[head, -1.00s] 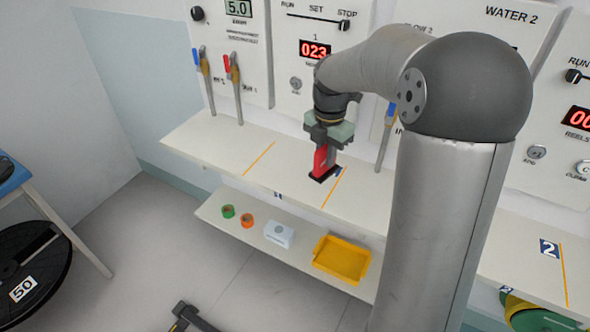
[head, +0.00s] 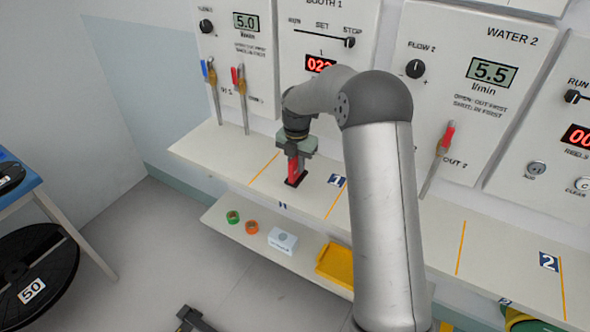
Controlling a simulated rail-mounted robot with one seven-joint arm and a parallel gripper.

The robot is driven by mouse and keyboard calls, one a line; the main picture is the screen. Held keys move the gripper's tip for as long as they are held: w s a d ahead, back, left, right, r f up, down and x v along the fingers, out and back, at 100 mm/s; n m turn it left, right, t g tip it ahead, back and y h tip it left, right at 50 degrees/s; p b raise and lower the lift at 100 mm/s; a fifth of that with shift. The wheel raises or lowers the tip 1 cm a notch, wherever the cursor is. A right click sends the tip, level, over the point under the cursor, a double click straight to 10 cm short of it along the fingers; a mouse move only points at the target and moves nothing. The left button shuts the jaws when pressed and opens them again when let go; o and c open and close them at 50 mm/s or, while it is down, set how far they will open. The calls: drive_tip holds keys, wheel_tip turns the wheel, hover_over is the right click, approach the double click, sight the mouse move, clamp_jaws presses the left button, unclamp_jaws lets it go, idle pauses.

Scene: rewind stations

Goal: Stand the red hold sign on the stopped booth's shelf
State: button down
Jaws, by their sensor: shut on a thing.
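My gripper (head: 294,158) is shut on the red hold sign (head: 293,169). The sign is upright with a dark base (head: 296,180). The base is at or just above the upper shelf (head: 228,163); I cannot tell whether it touches. It is between two orange lines, left of the number 1 label (head: 336,180). The booth 1 panel (head: 322,22) is behind it, with its slider knob (head: 350,41) at STOP. My arm hides part of that panel. The booth 2 slider knob (head: 572,96) at the right is at RUN.
Valve levers stand at the shelf's back, two at the left (head: 240,95) and one at the right (head: 440,155). A lower shelf holds green tape (head: 233,217), orange tape (head: 252,227), a white box (head: 283,240) and a yellow tray (head: 335,262). A number 2 label (head: 549,262) is at right.

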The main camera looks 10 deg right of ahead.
sight(295, 172)
drive_tip(key=shift+w+a+f, duration=0.2)
drive_tip(key=shift+w+f, duration=0.1)
drive_tip(key=shift+f, duration=1.65)
drive_tip(key=shift+f, duration=0.2)
drive_tip(key=c, duration=1.4)
unclamp_jaws()
drive_tip(key=shift+o, duration=0.2)
